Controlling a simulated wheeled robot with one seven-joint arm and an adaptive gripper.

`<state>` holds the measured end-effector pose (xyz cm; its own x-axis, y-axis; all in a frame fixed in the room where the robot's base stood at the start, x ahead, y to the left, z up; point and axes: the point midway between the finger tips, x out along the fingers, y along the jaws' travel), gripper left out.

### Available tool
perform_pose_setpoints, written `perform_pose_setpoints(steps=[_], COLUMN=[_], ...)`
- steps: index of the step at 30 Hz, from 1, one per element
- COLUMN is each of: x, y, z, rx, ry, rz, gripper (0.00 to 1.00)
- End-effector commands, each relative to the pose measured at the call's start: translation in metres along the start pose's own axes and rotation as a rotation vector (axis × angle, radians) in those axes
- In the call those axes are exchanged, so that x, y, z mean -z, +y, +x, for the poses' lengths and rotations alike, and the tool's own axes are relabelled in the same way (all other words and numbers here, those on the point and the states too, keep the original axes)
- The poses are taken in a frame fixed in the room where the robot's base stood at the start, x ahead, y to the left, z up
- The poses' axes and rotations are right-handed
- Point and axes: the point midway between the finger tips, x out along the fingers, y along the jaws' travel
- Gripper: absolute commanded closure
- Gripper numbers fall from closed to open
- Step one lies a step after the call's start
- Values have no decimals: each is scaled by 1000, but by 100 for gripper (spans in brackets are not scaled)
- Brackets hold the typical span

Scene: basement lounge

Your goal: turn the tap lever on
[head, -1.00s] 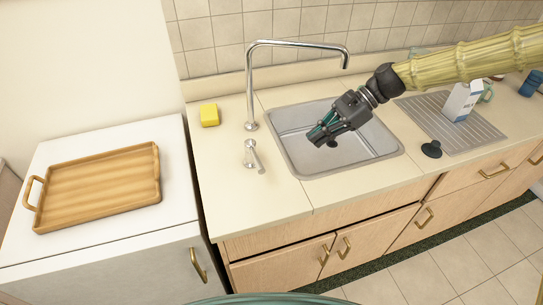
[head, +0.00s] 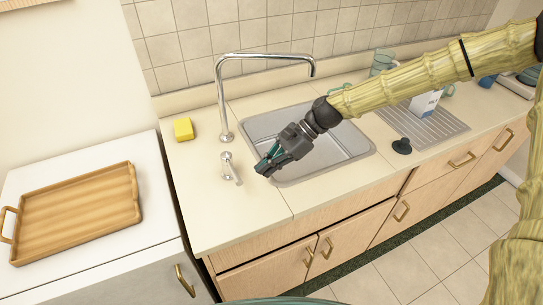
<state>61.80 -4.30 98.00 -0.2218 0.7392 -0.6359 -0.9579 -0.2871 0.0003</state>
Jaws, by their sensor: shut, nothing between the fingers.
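The tap lever (head: 231,168) is a small chrome handle on its own base on the counter, in front of the tall chrome tap spout (head: 222,95). The lever points toward the front and slightly right. My gripper (head: 262,168) is shut and empty, a short way to the right of the lever, over the left front edge of the sink. It appears apart from the lever. The spout arches right over the steel sink (head: 345,145), and no water shows. My gripper and arm hide part of the sink.
A yellow sponge (head: 183,129) lies left of the spout. A black plug (head: 402,146) sits by the drainer (head: 448,128), with a carton (head: 424,104) behind my arm. A wooden tray (head: 75,215) lies on the white cabinet at left. The front left counter is clear.

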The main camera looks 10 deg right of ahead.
Motion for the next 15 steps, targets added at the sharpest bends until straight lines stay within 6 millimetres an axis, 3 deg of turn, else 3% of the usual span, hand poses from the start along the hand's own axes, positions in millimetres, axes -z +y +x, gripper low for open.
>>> perform_pose_setpoints(steps=[6, 15], x=[-22, -31], y=[1, 0], z=[18, 28], rx=[-3, -1], ry=[-1, 0], rz=[-1, -1], gripper=[100, 100])
